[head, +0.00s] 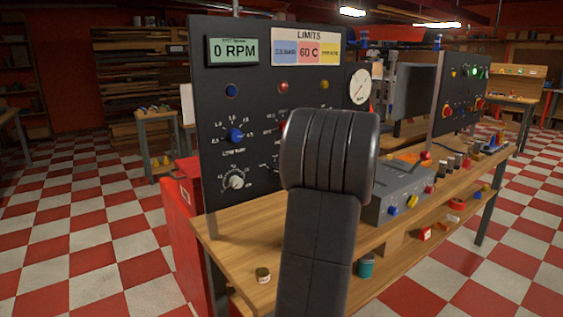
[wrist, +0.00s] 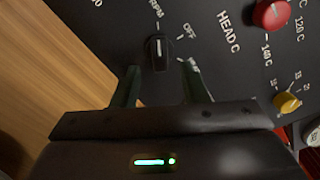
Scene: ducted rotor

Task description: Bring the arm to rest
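My gripper (wrist: 160,68) is open in the wrist view, with its two dark fingers apart. A black knob (wrist: 159,53) on the dark control panel (wrist: 215,60) lies just beyond and between the fingertips. I see gaps on both sides of the knob, and nothing is held. The labels "OFF" and "RPM" are beside it. In the head view my dark arm stands in front of the panel (head: 217,100), and the gripper is hidden behind it. The panel's display (head: 233,50) reads 0 RPM.
A wooden bench (head: 240,245) carries the panel, a grey box (head: 400,195) and several small parts. A small jar (head: 263,275) stands near its front edge. A red cabinet (head: 180,225) is at the left. Checkered floor (head: 80,240) is clear at left.

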